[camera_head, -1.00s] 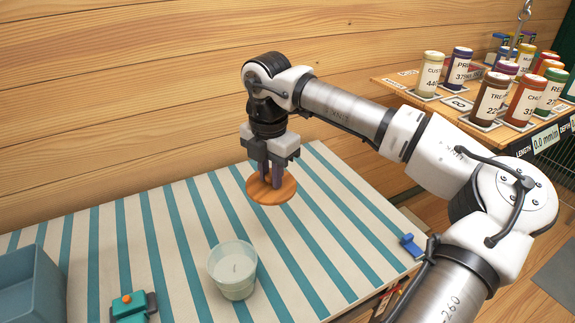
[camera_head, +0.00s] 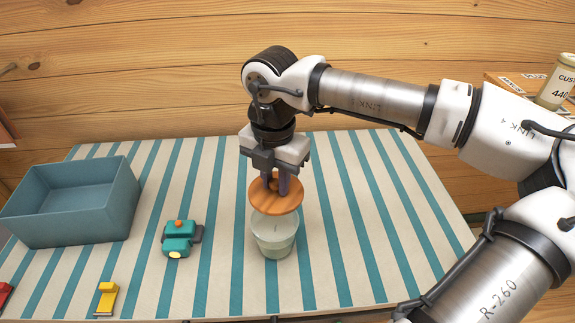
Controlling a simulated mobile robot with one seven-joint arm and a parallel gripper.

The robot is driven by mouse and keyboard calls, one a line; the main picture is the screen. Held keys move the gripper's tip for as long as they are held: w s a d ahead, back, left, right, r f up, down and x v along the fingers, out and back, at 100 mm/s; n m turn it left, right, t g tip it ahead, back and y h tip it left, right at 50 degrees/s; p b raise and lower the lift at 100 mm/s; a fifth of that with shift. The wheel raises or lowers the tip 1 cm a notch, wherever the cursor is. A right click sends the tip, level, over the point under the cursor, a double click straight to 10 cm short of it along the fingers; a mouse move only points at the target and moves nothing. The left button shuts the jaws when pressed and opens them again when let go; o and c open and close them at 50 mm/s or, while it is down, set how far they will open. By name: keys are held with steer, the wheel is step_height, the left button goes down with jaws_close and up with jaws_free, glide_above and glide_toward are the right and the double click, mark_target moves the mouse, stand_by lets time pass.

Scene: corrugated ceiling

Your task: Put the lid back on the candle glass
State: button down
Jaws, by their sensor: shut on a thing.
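The candle glass (camera_head: 274,240) is a pale greenish, see-through cup standing upright on the striped table. The round wooden lid (camera_head: 262,205) is held by my gripper (camera_head: 277,187), which is shut on its knob. The lid hangs above the glass, roughly level. In this view its lower edge comes close to the back of the rim and most of the glass opening shows in front of it. I cannot tell the exact height gap.
A blue-grey open box (camera_head: 72,215) stands on the left of the table. A teal toy-like object (camera_head: 180,240) sits between box and glass. A yellow item (camera_head: 107,298) lies at the front left. The table right of the glass is clear.

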mark_target(273, 194)
steer(key=shift+s+a+f, duration=0.15)
steer(key=shift+s+a, duration=0.1)
steer(key=shift+s, duration=0.1)
steer(key=shift+s+f, duration=0.1)
steer(key=shift+f, duration=0.1)
steer(key=shift+f+b, duration=1.65)
steer(key=shift+f, duration=0.9)
steer(key=shift+f+b, duration=0.5)
steer(key=shift+b, duration=0.05)
steer(key=shift+b, duration=0.65)
steer(key=shift+f+b, duration=0.15)
steer(key=shift+b, duration=0.55)
